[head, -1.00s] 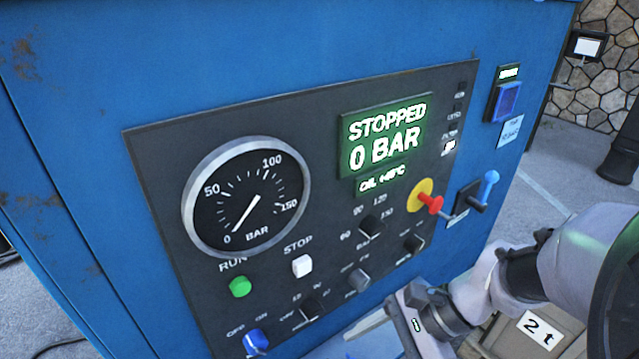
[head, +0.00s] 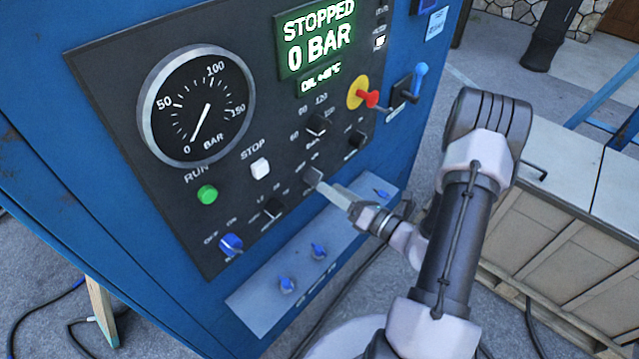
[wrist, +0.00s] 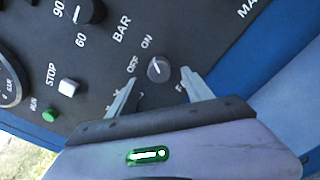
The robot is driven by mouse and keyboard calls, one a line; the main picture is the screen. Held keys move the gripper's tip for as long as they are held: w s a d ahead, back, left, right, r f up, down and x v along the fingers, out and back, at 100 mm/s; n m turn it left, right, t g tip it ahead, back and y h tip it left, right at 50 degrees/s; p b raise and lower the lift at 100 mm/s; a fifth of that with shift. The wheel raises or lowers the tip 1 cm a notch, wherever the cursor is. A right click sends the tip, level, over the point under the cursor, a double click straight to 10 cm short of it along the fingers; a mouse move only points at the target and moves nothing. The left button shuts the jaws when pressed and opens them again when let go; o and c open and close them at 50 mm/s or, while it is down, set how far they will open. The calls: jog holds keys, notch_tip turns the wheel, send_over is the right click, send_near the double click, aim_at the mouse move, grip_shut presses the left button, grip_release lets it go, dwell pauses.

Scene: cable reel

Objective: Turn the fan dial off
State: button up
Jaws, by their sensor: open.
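The fan dial is a small dark grey knob (wrist: 158,69) on the black control panel, with OFF and ON lettering beside it. A label starting with F is partly hidden behind a finger. In the wrist view the knob sits between the tips of my gripper (wrist: 161,82), which is open, one finger on each side. I cannot tell whether the fingers touch the knob. In the head view my gripper (head: 328,188) reaches the panel from the right, and the dial (head: 312,176) shows at its tip. The dial's exact pointer setting is unclear.
Near the dial are other black knobs (head: 319,124), a white STOP button (head: 260,168), a green RUN button (head: 207,194) and a blue knob (head: 231,244). A red and yellow switch (head: 365,94) and blue lever (head: 417,82) are at right.

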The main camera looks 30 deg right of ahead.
aim_at(314, 178)
jog(key=x, duration=0.4)
jog(key=shift+w+a, duration=0.2)
jog(key=shift+w, duration=0.15)
grip_shut()
